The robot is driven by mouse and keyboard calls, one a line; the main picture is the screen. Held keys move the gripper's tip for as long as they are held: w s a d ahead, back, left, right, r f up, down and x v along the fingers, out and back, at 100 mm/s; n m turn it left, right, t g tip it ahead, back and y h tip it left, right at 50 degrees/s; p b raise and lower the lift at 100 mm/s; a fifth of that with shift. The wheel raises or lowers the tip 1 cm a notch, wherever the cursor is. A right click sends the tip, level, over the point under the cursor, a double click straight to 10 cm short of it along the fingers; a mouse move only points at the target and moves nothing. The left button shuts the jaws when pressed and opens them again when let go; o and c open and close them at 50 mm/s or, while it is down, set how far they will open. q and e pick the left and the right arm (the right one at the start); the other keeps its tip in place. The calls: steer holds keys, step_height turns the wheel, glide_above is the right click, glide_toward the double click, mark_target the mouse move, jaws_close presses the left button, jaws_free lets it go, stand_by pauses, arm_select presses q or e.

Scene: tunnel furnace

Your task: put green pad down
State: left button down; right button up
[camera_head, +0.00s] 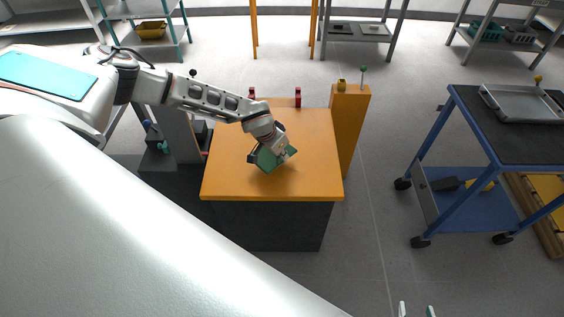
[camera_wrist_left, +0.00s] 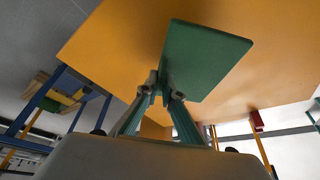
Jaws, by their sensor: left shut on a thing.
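My left gripper (camera_head: 274,148) is over the orange tabletop (camera_head: 232,177) and shut on the green pad (camera_head: 268,160). In the left wrist view the flat, rectangular green pad (camera_wrist_left: 208,62) sits between the fingertips (camera_wrist_left: 163,92), which grip it near one edge. The pad is tilted in the head view. I cannot tell whether it touches the tabletop. Only the tips of my right gripper (camera_head: 416,310) show at the bottom edge of the head view; they are apart with nothing between them.
Two small red posts (camera_head: 298,97) stand at the table's far edge. An orange pillar (camera_head: 349,125) with a green-topped knob adjoins its right side. A blue cart (camera_head: 487,140) with a metal tray (camera_head: 520,104) stands far right. The tabletop around the pad is clear.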

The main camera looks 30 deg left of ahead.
mark_target(281, 161)
arm_select(q)
steer(key=shift+f, duration=1.95)
steer(key=shift+b, duration=0.3)
steer(key=shift+f, duration=0.2)
steer(key=c, duration=2.2)
jaws_free()
steer(key=shift+r, duration=0.1)
